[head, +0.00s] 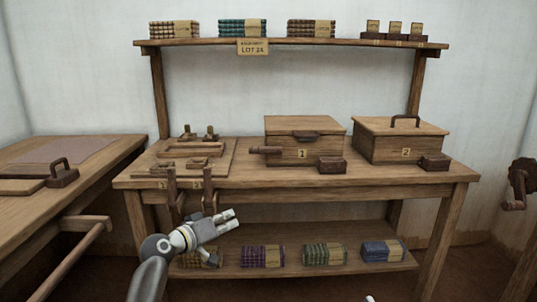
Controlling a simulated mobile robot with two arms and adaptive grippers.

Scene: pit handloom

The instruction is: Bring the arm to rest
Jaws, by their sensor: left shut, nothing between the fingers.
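My left arm comes in from the bottom left, and its left gripper (234,219) is in front of the wooden workbench (350,183), below the left part of its top. The gripper is shut and empty, pointing up and to the right. It hides part of the lower shelf and the leftmost bundle there. A small pale tip (369,299) at the bottom edge may belong to my right gripper; too little shows to tell its state.
Box 1 (302,153) and box 2 (407,147) stand on the bench. Wooden clamps (208,190) hang at its front left edge, near my gripper. Folded bundles (324,254) lie on the lower shelf. A side table (100,160) stands at left, a crank (518,184) at right.

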